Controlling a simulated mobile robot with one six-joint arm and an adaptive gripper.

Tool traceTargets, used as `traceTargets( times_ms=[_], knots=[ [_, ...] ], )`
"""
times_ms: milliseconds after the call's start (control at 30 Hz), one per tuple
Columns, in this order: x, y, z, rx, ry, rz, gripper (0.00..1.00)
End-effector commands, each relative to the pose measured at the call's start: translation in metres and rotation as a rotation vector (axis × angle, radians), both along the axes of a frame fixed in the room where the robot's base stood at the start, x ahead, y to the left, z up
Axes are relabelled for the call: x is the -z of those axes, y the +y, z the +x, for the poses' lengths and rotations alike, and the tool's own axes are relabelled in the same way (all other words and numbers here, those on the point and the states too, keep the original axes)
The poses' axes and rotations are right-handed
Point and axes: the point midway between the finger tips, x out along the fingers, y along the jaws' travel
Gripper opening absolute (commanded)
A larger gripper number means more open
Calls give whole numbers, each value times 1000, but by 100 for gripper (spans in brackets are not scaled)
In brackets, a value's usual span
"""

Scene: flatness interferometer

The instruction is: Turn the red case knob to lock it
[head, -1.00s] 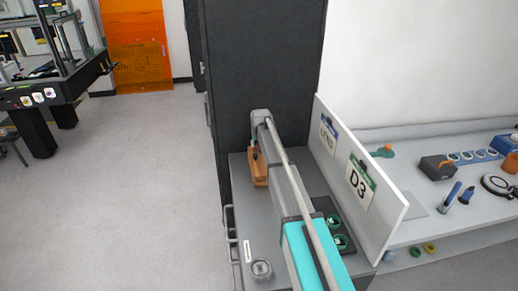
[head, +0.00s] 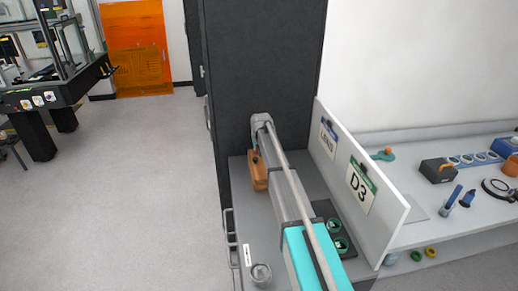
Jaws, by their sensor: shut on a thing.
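An orange-brown case (head: 261,184) sits on the grey top near the foot of the dark cabinet. My arm reaches away from the lower right and ends above this case. My gripper (head: 254,158) points down at the case and shows only as a small dark patch below the grey wrist. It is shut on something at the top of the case. The red knob cannot be made out; the wrist and gripper cover that spot, so its turn angle is not visible.
A white upright board (head: 388,215) marked D3 stands right of my arm. A dark tray (head: 326,208) with green-rimmed round parts lies between them. A small round glass dish (head: 261,274) is at the near edge. The tall dark cabinet (head: 262,70) stands behind. Open floor lies left.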

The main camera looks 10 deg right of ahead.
Motion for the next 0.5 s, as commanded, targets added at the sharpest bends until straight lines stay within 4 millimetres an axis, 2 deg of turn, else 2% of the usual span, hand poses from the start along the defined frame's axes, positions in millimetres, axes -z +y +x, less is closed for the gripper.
traceTargets(
  times_ms=[33,500],
  knots=[
    [0,-4,0,5,1,-6,0],
    [0,3,0,108,2,-4,0]
  ],
)
